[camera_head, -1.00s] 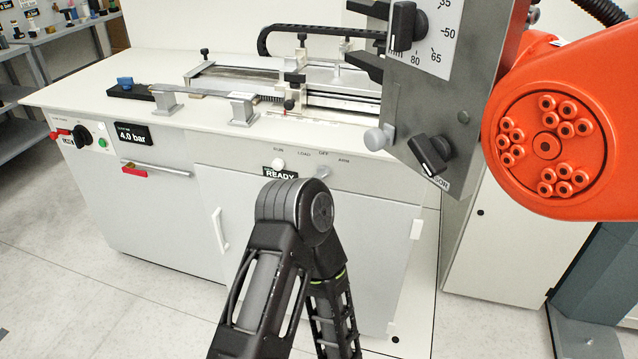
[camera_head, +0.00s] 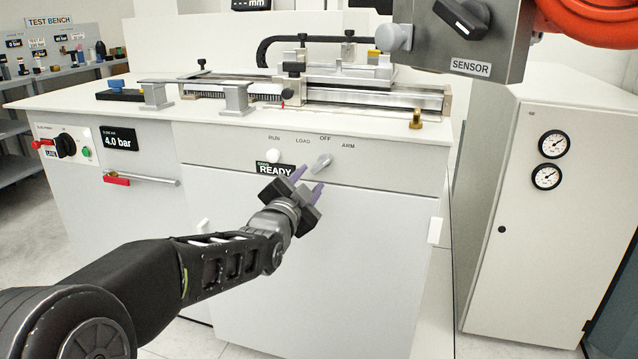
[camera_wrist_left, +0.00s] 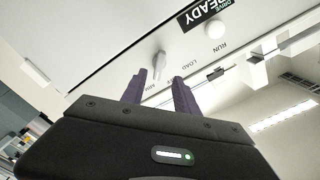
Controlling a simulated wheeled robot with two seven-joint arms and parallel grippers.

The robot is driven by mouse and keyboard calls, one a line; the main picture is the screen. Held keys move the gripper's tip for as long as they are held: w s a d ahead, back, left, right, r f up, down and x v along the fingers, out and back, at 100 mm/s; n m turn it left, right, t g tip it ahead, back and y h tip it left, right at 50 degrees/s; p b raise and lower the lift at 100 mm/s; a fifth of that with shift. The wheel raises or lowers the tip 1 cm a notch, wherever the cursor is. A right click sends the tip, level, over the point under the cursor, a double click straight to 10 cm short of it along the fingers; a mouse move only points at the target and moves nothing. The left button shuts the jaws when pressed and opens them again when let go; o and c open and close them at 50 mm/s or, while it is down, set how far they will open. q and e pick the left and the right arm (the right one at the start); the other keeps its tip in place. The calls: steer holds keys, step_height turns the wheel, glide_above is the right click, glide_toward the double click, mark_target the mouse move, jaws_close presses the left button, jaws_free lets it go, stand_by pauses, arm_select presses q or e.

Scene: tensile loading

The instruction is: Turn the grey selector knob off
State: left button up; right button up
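The grey selector knob (camera_head: 321,162) is on the front panel of the white bench, below the printed labels RUN, LOAD, OFF and ARM. Its bar slants from upper right to lower left in the head view; I cannot tell which label it points at. My left gripper (camera_head: 308,181) is open just below and in front of the knob, its two purple fingers apart and empty. In the left wrist view the knob (camera_wrist_left: 159,65) shows beyond and between the fingertips (camera_wrist_left: 159,88), with no clear contact. My right gripper is not in view.
A white round button (camera_head: 273,155) and a READY display (camera_head: 275,169) are left of the knob. A grey SENSOR box (camera_head: 450,45) and an orange arm part (camera_head: 590,20) hang at upper right. A gauge cabinet (camera_head: 545,230) stands right. Floor space is partly clear at left.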

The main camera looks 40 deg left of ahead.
mark_target(320, 167)
arm_select(q)
steer(key=shift+w, duration=0.1)
steer(key=x, duration=0.7)
steer(key=shift+w+a, duration=0.2)
steer(key=shift+w, duration=0.15)
steer(key=shift+c, duration=0.5)
jaws_close()
